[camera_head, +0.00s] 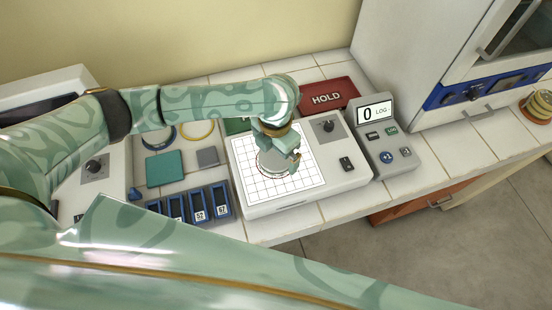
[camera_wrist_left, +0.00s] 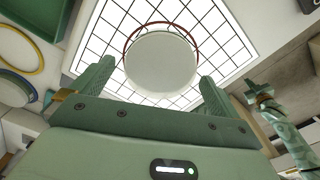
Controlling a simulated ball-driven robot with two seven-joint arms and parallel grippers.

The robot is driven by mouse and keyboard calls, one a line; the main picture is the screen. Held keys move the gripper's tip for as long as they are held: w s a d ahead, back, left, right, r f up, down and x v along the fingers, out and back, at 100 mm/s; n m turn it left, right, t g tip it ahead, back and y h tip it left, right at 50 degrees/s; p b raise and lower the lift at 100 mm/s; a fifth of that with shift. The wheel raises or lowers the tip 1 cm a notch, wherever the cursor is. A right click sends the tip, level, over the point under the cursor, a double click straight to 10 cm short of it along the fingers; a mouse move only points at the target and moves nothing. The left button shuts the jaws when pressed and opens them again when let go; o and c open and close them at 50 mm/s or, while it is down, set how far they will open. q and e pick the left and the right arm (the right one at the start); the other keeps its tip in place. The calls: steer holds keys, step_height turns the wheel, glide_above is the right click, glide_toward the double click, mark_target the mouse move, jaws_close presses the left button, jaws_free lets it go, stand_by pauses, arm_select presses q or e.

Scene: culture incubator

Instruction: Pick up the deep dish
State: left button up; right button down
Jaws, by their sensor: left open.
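The deep dish (camera_wrist_left: 161,62) is a round, pale dish with a thin red ring around its edge. It sits on the white gridded plate (camera_wrist_left: 222,28). In the head view the dish (camera_head: 270,165) is partly hidden by my left gripper (camera_head: 291,158), which points down over it. In the left wrist view my left gripper (camera_wrist_left: 155,76) is open, with one finger on each side of the dish. The fingers look apart from it. A green part at the right of that view, seemingly my right gripper (camera_wrist_left: 262,94), is too small to read.
A display unit (camera_head: 378,120) reading 0 and a red HOLD mat (camera_head: 327,97) lie right of and behind the plate. Blue labelled holders (camera_head: 198,207) and teal and grey squares (camera_head: 165,167) lie left. A large white cabinet (camera_head: 410,60) stands at right.

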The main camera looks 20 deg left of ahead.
arm_select(q)
steer(key=shift+f, duration=0.6)
steer(key=shift+c, duration=0.3)
steer(key=c, duration=1)
steer(key=shift+r, duration=0.1)
